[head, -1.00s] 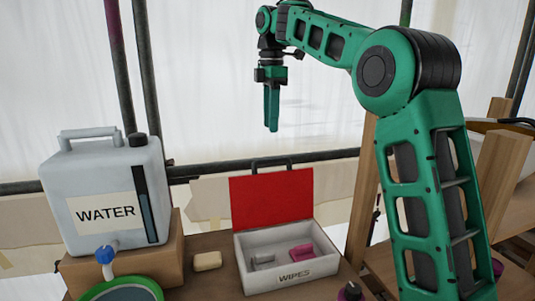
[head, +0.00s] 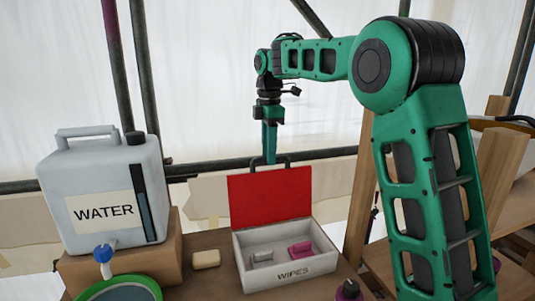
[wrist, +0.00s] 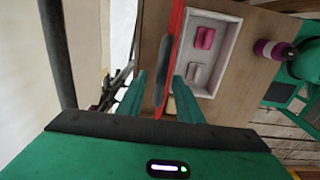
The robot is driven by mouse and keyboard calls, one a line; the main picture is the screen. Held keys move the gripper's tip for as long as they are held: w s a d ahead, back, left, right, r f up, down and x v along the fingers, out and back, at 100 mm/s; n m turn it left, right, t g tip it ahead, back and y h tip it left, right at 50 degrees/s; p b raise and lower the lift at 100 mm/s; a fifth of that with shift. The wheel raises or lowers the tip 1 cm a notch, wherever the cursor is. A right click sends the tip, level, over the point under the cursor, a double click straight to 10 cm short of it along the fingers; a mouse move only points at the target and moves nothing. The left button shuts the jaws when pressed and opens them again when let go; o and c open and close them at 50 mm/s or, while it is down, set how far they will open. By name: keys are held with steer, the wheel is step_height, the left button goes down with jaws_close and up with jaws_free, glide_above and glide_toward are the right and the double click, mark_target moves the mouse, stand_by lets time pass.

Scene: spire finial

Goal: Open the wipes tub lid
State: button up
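The wipes tub (head: 287,273) is a white box labelled WIPES on the wooden table. Its red lid (head: 270,198) stands upright at the back, so the tub is open, with a grey piece and a pink piece inside. A dark handle (head: 284,159) shows at the lid's top edge. My gripper (head: 269,161) points down just above the lid's top edge. In the wrist view, my gripper (wrist: 160,76) has its two fingers apart, with the handle (wrist: 163,75) and the edge of the red lid (wrist: 177,25) showing between them. I cannot tell whether they touch.
A water container (head: 100,200) stands on a wooden block (head: 150,263) at the left. A bar of soap (head: 206,258) lies left of the tub, and a green-rimmed bowl (head: 122,290) is at front left. A purple bottle (wrist: 272,49) stands near the tub. A dark rail runs behind.

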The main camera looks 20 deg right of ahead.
jaws_close()
steer(key=shift+t, duration=0.6)
steer(key=shift+s+r, duration=0.15)
steer(key=shift+s, duration=2.35)
jaws_free()
steer(key=shift+r, duration=0.15)
